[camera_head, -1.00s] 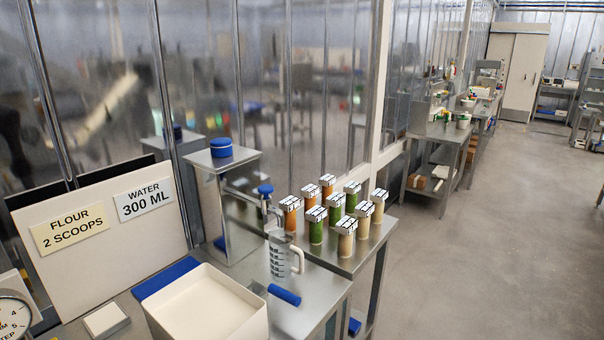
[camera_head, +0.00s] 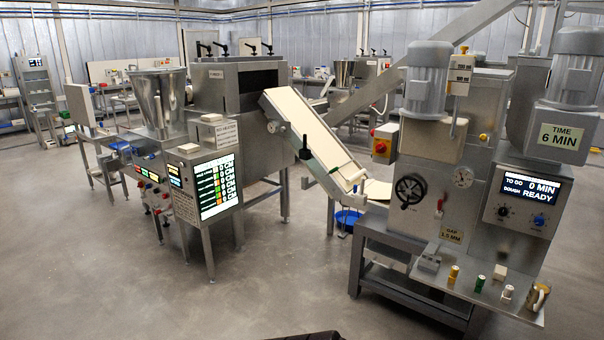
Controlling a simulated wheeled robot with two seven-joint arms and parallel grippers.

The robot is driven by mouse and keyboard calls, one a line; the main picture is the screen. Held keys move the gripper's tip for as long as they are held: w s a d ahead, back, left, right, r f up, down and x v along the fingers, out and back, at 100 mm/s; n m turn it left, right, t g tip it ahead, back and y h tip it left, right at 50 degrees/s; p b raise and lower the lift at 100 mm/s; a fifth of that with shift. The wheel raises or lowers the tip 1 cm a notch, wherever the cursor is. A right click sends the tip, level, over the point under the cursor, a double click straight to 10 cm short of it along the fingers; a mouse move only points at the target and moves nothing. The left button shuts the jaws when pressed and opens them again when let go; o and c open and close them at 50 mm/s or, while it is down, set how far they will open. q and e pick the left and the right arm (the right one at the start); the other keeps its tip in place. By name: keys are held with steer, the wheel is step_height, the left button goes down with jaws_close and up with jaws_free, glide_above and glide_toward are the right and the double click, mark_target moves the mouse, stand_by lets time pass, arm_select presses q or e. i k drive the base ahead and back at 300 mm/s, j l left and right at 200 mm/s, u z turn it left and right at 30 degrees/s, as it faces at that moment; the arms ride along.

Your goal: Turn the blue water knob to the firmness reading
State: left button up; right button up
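Neither of my grippers is in view.
A handwheel (camera_head: 410,190) sticks out of the right machine. Its front shelf (camera_head: 480,295) holds small colored pieces. A sloping conveyor (camera_head: 313,135) joins a steel machine (camera_head: 240,85). A screen (camera_head: 214,187) stands at the left. The grey floor (camera_head: 200,310) in front is clear.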

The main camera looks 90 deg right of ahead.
mark_target(539, 221)
steer(key=z, duration=4.1)
steer(key=i+j+u, duration=0.2)
steer(key=i, duration=0.85)
